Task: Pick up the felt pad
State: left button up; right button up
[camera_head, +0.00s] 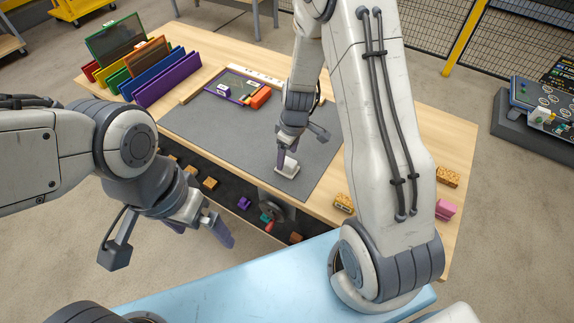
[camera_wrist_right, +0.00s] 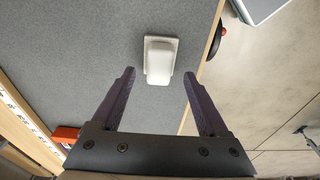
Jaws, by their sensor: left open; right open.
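The felt pad (camera_head: 287,168), a small white block on a wider flat base, lies on the grey mat (camera_head: 195,125) near its front edge. It also shows in the right wrist view (camera_wrist_right: 159,61), just beyond the fingertips and roughly centred between them. My right gripper (camera_head: 284,152) is open and empty, pointing down close above the pad; its two purple fingers (camera_wrist_right: 159,74) stand apart on either side in the wrist view. My left gripper (camera_head: 206,230) is open and empty, in front of the table at the left, away from the pad.
A purple-framed tray (camera_head: 238,86) and an orange-red block (camera_head: 261,97) lie at the mat's back. Coloured panels (camera_head: 168,78) stand at the back left. A dark strip with small parts (camera_head: 243,203) runs along the table front. Yellow blocks (camera_head: 343,204) sit at right.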

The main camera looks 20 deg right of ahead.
aim_at(287, 161)
notch_tip(287, 161, down, 4)
jog(key=shift+w+f+b, duration=0.1)
jog(key=shift+w+b, duration=0.05)
jog(key=shift+b, duration=0.15)
jog(key=c, duration=1.1)
jog(key=shift+c, duration=0.2)
jog(key=shift+r, duration=0.2)
